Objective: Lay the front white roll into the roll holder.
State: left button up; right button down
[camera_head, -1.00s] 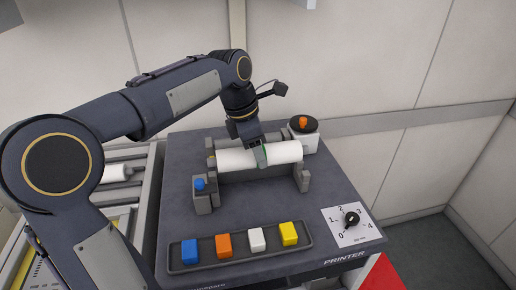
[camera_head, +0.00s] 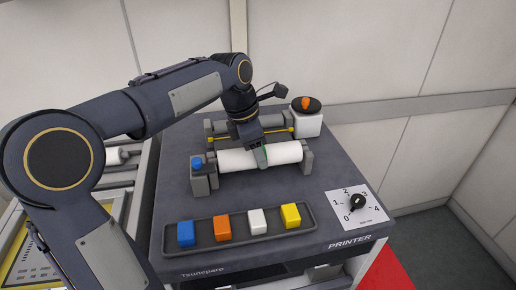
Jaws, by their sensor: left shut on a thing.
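The white roll (camera_head: 285,153) lies level across the printer top, between the grey end posts of the roll holder (camera_head: 307,163). Its ends look level with the posts, but I cannot tell whether it rests in them. My left gripper (camera_head: 262,156) is shut on the roll near its middle, from above and behind. The gripper hides part of the roll. My right gripper is not in view.
A yellow-ended bar (camera_head: 289,130) runs behind the roll. A blue button (camera_head: 197,163) stands at the holder's left. A tray (camera_head: 213,239) of coloured blocks and a dial (camera_head: 357,202) are in front. Another white roll (camera_head: 113,157) lies at left.

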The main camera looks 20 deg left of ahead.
pick_arm(q)
jog(key=o, duration=1.1)
jog(key=shift+o, duration=0.2)
jog(key=v, duration=0.8)
jog(key=shift+d+f, duration=0.1)
jog(key=shift+f, duration=0.05)
